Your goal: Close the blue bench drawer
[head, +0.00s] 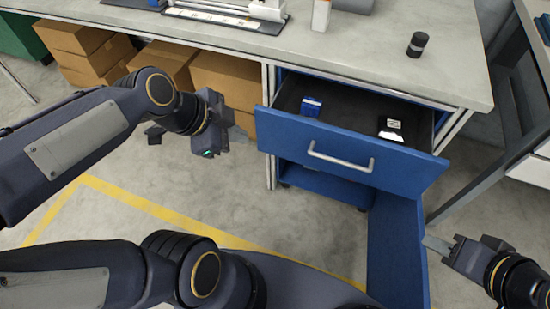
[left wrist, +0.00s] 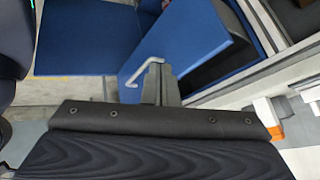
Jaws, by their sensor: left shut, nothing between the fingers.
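The blue bench drawer (head: 400,163) is pulled out from under the grey workbench. Its blue front carries a pale bar handle (head: 340,158). The drawer front (left wrist: 200,40) and handle (left wrist: 140,75) also show in the left wrist view. My left gripper (head: 240,134) is shut and empty, to the left of the drawer front and apart from it in the head view. Its closed fingers show in the left wrist view (left wrist: 161,85), overlapping the drawer front near the handle. My right gripper (head: 430,243) is at the lower right, by the open blue cabinet door; its finger gap is not clear.
A blue box (head: 311,106) and a black-and-white item (head: 391,130) lie in the drawer. The blue cabinet door (head: 397,250) stands open below it. A dark cylinder (head: 417,44) stands on the workbench (head: 350,45). Cardboard boxes (head: 225,78) are under the bench at left.

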